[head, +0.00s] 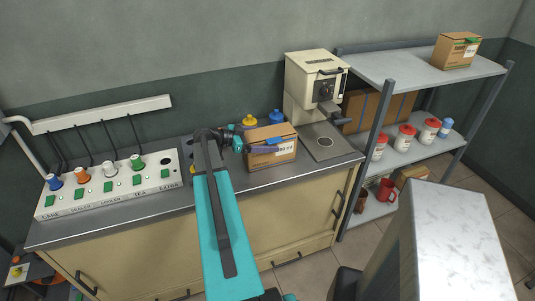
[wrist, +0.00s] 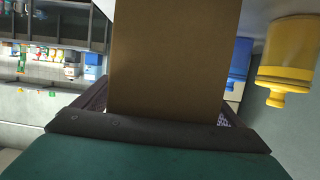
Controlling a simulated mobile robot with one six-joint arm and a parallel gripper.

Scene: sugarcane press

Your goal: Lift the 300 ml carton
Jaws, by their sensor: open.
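A brown cardboard carton (head: 268,155) with a white label stands on the counter, left of the cream machine. Its print is too small to read for a size. My gripper (head: 238,143) is at the carton's left end, low over the counter. In the wrist view a plain brown carton face (wrist: 172,60) fills the middle, close in front of my gripper (wrist: 160,112), whose dark finger parts show at both sides of it. My gripper is open. The fingertips are hidden behind the carton, so I cannot tell whether they touch it.
A yellow bottle (head: 249,121) and a blue one (head: 276,117) stand behind the carton. The machine (head: 316,80) is close on its right. Another carton (head: 456,50) sits on the shelf's top. The counter's front strip is narrow.

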